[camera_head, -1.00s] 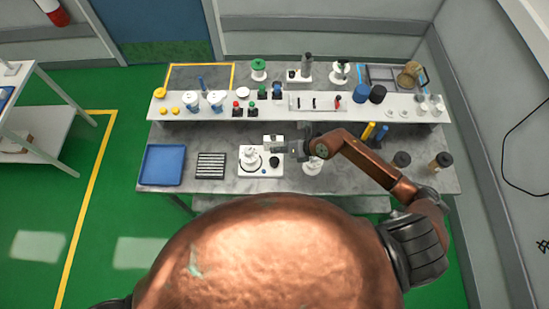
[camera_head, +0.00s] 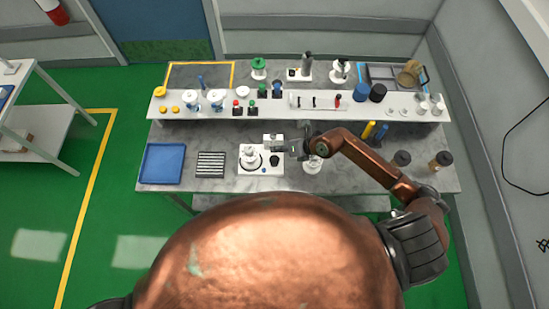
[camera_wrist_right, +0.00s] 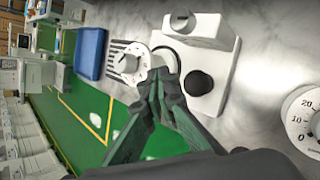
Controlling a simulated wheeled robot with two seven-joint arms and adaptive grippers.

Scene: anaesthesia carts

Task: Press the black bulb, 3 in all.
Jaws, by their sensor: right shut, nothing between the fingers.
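The black bulb (camera_head: 275,161) sits on the right part of a white base unit (camera_head: 262,171) on the bench. In the right wrist view the bulb (camera_wrist_right: 198,83) is a round black knob on the white base (camera_wrist_right: 221,75). My right gripper (camera_head: 286,147) is above the unit, near the bulb. In the right wrist view its shut, empty fingertips (camera_wrist_right: 162,78) are left of the bulb in the picture. I cannot tell its height above the base. My left gripper is not in view.
A white dial knob (camera_head: 251,157) stands on the unit's left side, with a raised white block (camera_head: 273,142) behind. A blue tray (camera_head: 162,165) and striped rack (camera_head: 210,165) lie left. A white dial (camera_head: 313,164) stands right. A shelf (camera_head: 210,113) with several items runs behind.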

